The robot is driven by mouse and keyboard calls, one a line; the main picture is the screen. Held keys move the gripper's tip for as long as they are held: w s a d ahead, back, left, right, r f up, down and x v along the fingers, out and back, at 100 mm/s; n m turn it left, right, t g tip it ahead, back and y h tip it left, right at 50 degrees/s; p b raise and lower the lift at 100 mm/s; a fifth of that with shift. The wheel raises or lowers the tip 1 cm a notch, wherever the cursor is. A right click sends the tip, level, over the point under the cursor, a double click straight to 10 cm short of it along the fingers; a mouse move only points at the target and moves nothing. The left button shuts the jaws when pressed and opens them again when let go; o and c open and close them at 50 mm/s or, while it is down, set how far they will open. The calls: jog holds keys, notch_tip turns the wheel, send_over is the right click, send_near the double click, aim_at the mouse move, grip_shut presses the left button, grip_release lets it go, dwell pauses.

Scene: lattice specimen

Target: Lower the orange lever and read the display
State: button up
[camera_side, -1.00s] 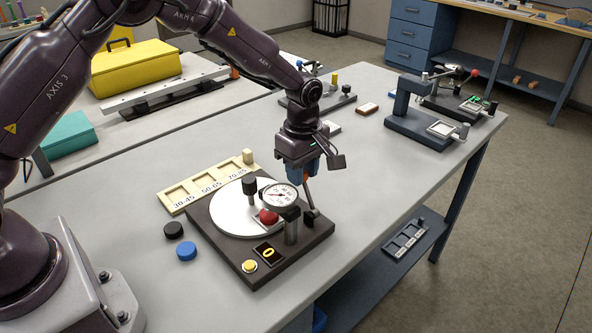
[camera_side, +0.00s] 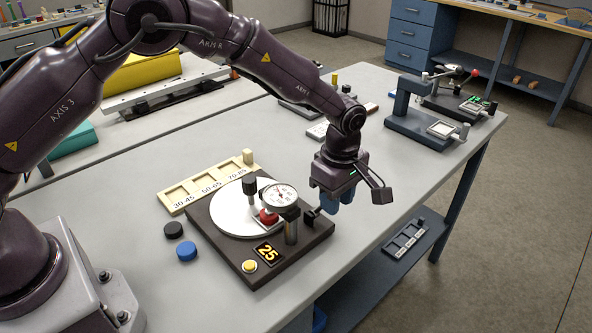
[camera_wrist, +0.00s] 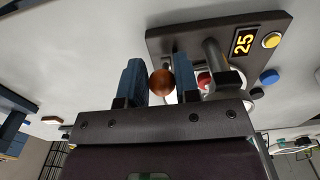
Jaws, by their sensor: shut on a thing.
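My gripper (camera_side: 336,197) is low at the right edge of a dark base plate (camera_side: 225,254). In the wrist view its two blue fingers (camera_wrist: 158,78) are on either side of the lever's orange-brown ball knob (camera_wrist: 161,82). The fingers hide the knob in the side view; the lever's dark pivot end (camera_side: 311,216) shows beside the post. The display (camera_side: 268,252) on the plate's front reads 25, and it also shows in the wrist view (camera_wrist: 243,43). A round dial gauge (camera_side: 280,195) stands above a red piece (camera_side: 268,219) on a white disc (camera_side: 232,215).
A yellow button (camera_side: 249,266) is beside the display. A black puck (camera_side: 173,230) and a blue puck (camera_side: 187,251) lie left of the plate. A cream tray (camera_side: 186,206) with three number-labelled slots lies behind. The grey bench (camera_side: 395,190) is clear to the right.

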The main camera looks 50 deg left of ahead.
jog(key=o, duration=0.7)
jog(key=shift+d, duration=0.1)
jog(key=shift+r, duration=2.75)
